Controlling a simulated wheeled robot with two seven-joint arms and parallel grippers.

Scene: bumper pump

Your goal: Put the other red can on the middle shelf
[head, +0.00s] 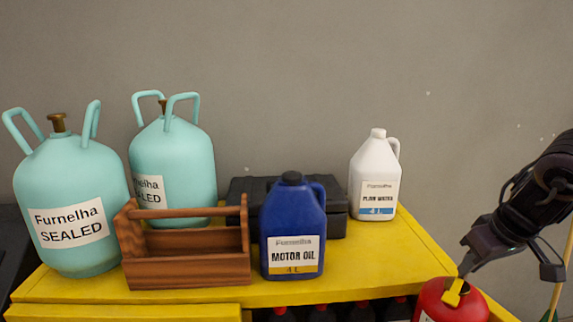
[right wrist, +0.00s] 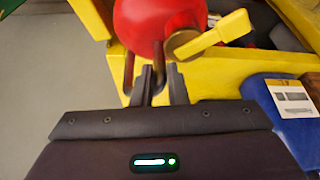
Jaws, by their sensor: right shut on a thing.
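A red can (head: 437,308) with a yellow spout shows at the bottom right of the head view, in front of the yellow cart's right part and cut off by the picture's lower edge. My right gripper (head: 466,268) is at its top. In the right wrist view the red can (right wrist: 150,25) is beyond the fingers, and my right gripper (right wrist: 163,80) is shut on its thin handle beside the yellow spout. The middle shelf is mostly hidden below the yellow top (head: 408,262). My left gripper is not in view.
On the yellow top stand two teal tanks (head: 75,190) (head: 172,150), a wooden tool carrier (head: 185,270), a blue motor oil jug (head: 292,225), a black case (head: 335,205) and a white water jug (head: 375,170). Several dark bottles (head: 322,313) show under the top's front edge.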

